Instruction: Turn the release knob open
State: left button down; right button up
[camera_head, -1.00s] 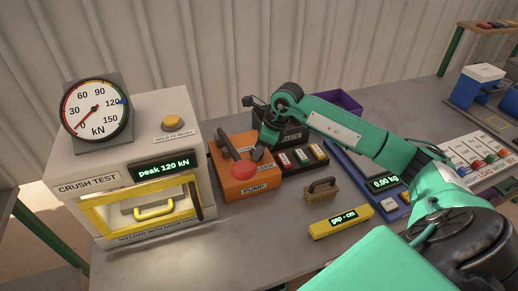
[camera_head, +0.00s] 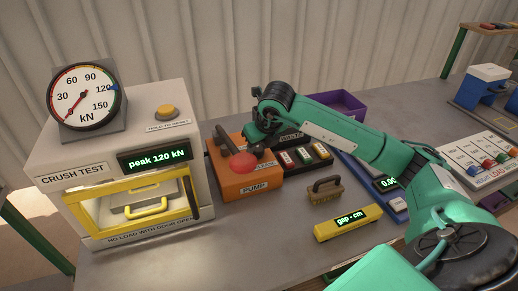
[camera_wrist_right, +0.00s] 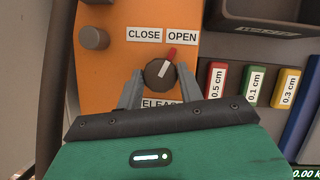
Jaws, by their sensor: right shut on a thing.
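The release knob (camera_wrist_right: 158,74) is a dark round knob with a red pointer on the orange pump box (camera_head: 243,184). In the right wrist view its pointer is tilted up and right, toward the OPEN label (camera_wrist_right: 182,37) and away from the CLOSE label (camera_wrist_right: 145,35). My right gripper (camera_wrist_right: 160,80) is shut on the knob, one finger on each side. In the head view my right gripper (camera_head: 251,139) is at the pump box's back right, and the knob is hard to make out there. My left gripper is not in view.
A red button (camera_head: 243,162) and a dark lever (camera_head: 224,142) are on the pump. The crush test press (camera_head: 120,180) stands left, its gauge (camera_head: 84,96) near zero. A brush (camera_head: 325,190) and yellow gap gauge (camera_head: 348,222) lie in front; a waste bin is behind.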

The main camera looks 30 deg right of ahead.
jog(key=shift+m, duration=0.4)
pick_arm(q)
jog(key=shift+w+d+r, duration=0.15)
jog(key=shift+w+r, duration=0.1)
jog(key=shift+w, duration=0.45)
pick_arm(e)
jog(key=shift+m+h, duration=0.3)
jog(key=o, duration=1)
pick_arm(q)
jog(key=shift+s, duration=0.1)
pick_arm(e)
jog(key=shift+s+r+b, duration=0.2)
jog(key=shift+r+b, duration=0.1)
jog(key=shift+r, duration=0.2)
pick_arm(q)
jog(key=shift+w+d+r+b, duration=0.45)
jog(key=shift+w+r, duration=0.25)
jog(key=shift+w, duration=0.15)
pick_arm(e)
jog(key=v, duration=1.2)
jog(key=shift+s+r, duration=0.1)
jog(key=shift+r, duration=0.3)
